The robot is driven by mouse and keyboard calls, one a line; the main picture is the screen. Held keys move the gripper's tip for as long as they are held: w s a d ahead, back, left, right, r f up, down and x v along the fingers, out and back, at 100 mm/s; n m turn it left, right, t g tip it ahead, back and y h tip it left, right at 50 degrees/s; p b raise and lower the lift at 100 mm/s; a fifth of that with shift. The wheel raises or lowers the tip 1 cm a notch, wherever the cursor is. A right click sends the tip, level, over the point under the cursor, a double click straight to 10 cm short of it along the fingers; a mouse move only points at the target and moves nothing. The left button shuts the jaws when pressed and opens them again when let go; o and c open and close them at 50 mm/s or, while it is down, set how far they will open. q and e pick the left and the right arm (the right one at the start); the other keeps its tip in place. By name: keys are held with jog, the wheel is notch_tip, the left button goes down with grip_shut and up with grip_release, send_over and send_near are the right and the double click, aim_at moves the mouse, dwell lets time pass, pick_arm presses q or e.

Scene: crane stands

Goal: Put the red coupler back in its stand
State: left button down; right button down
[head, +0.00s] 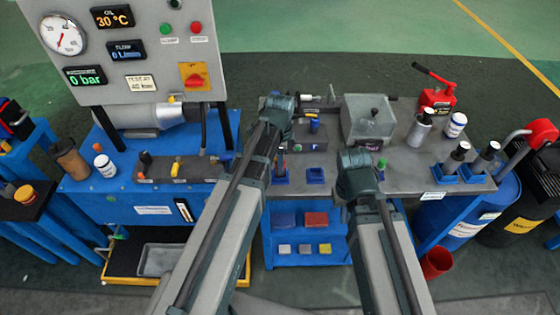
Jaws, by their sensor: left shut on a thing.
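My left gripper (281,150) is at the wrist of the left arm, above the front of the grey bench. A small blue stand (281,180) is just below this gripper, partly hidden. A second blue stand (315,176) beside it looks empty. Another blue stand (380,174) with a green piece (382,163) is near my right wrist. My right gripper is hidden behind its own wrist, above the bench right of the middle.
A clear box (368,121) stands at the back of the grey bench (420,170). A red hand pump (438,98), bottles and grey cylinders in blue holders (446,180) are to the right. A gauge panel (125,50) and blue bench (100,190) are to the left.

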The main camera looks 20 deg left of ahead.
pick_arm(q)
jog(key=shift+f+b, duration=0.8)
jog(key=shift+f, duration=0.1)
jog(key=shift+c, duration=1.9)
grip_release()
jog(key=shift+r, duration=0.2)
jog(key=shift+r+p, duration=2.4)
jog(key=shift+p, duration=0.2)
notch_tip(320, 180, up, 14)
jog(key=p, duration=1.3)
jog(key=shift+p, duration=0.4)
jog(key=shift+f, duration=0.15)
